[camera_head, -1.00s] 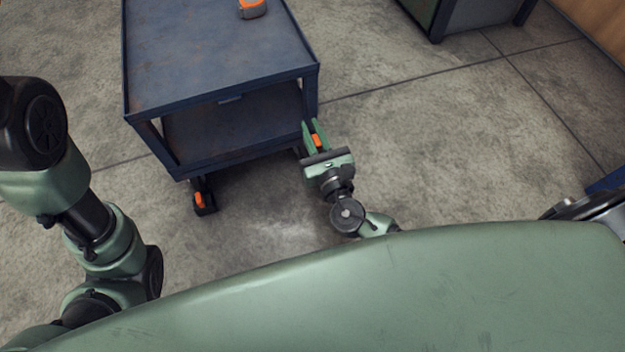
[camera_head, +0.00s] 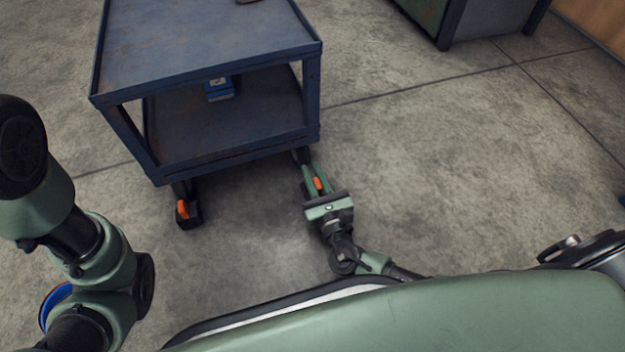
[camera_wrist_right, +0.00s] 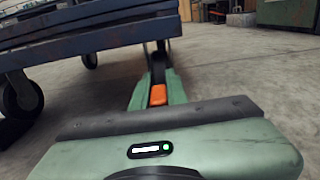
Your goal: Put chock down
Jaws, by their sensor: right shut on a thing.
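My right gripper (camera_head: 318,183) is low near the floor, at the cart's near right corner. Its two green fingers are shut on a small orange piece, apparently the chock (camera_head: 318,184). The orange piece also shows between the fingers in the right wrist view (camera_wrist_right: 158,95), with a dark caster just beyond it. Whether the piece touches that wheel or the floor, I cannot tell. A similar orange part (camera_head: 182,209) sits at the cart's near left caster. My left arm comes in at the left, but its gripper is out of view.
The blue two-shelf cart (camera_head: 205,162) stands ahead of me. A blue box (camera_head: 219,90) lies on its lower shelf. A green-grey cabinet (camera_head: 490,18) stands at the back right. The concrete floor (camera_head: 440,170) right of the cart is clear.

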